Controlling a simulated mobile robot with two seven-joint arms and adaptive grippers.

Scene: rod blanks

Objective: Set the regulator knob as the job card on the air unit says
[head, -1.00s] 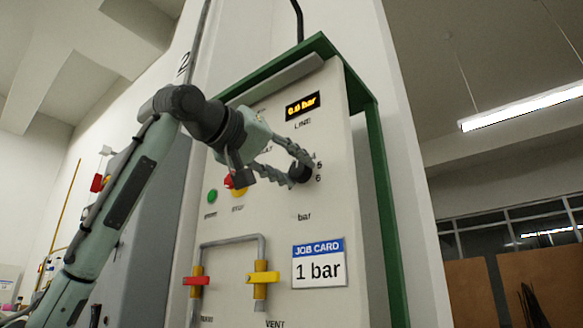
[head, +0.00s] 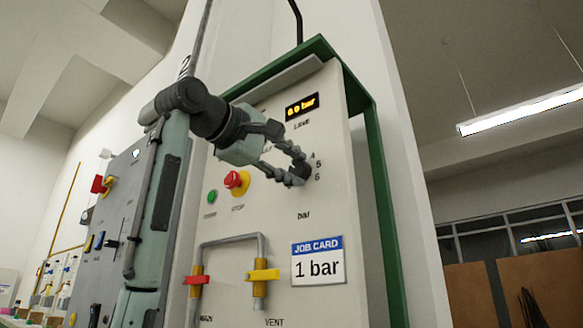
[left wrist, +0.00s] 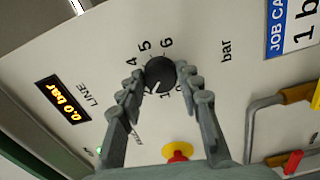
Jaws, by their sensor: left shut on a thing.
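The black regulator knob (head: 303,171) is on the pale panel of the air unit, and it shows clearly in the left wrist view (left wrist: 160,70). My left gripper (head: 296,170) is shut on the knob, one finger on each side of it. In the left wrist view a white mark on the knob points down-left, near the printed 1; part of the scale is hidden by the fingers. The job card (head: 318,262) reads 1 bar. The line display (head: 302,106) reads 0.0 bar, also in the left wrist view (left wrist: 62,107). My right gripper is not in view.
Below my left gripper are a red stop button (head: 233,180) on yellow and a green button (head: 212,196). A yellow valve handle (head: 262,275) and a red one (head: 196,280) are on a grey pipe lower down. A green frame (head: 385,210) edges the unit.

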